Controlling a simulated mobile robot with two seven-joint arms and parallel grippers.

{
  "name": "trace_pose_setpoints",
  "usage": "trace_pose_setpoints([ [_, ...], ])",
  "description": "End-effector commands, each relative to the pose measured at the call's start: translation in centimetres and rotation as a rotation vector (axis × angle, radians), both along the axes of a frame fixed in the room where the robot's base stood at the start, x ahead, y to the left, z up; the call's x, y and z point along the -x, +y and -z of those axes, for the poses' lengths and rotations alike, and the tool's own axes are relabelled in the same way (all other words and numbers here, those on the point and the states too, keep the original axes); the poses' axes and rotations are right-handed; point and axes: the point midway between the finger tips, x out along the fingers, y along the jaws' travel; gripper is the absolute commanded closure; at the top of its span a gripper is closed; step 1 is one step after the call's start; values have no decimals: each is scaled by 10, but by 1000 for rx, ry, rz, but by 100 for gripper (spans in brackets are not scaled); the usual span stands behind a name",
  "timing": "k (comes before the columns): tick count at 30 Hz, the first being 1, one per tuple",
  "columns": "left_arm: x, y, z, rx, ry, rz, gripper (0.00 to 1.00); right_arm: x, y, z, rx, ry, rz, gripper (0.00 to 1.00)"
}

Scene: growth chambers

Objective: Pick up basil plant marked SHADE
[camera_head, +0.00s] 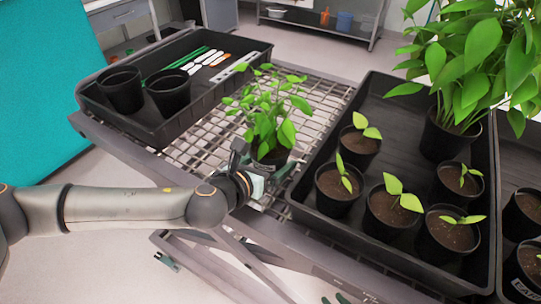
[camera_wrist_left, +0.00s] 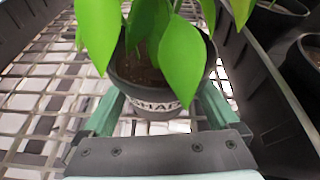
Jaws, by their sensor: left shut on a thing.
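The basil plant (camera_head: 268,112) is a leafy plant in a dark pot (camera_head: 272,156) at the middle of the wire rack. In the left wrist view, a white label reading SHADE (camera_wrist_left: 155,104) shows on the pot's front, partly behind leaves. My left gripper (camera_head: 262,180) is shut on this pot, with one finger on each side (camera_wrist_left: 158,115). The pot stands upright; I cannot tell whether it touches the rack.
A black tray (camera_head: 290,180) with several seedling pots and a larger leafy plant (camera_head: 460,65) lies close on the right. A black tray (camera_head: 125,120) with two empty pots and tools is on the left. Bare wire rack (camera_head: 320,95) lies behind the basil.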

Motion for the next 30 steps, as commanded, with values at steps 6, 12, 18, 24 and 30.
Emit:
trace_pose_setpoints([
  [6,0,0,0,0,0,-1,82,0,0,0,0,-1,0,67],
  [12,-1,0,-2,1,-3,0,82,0,0,0,0,-1,0,67],
  [18,-1,0,-10,3,-3,-1,82,0,0,-1,0,-1,0,67],
  [24,3,0,-39,4,-6,2,82,-1,0,-4,0,-1,0,67],
  [30,44,2,-87,5,-7,5,82,-1,0,-9,0,-1,0,67],
])
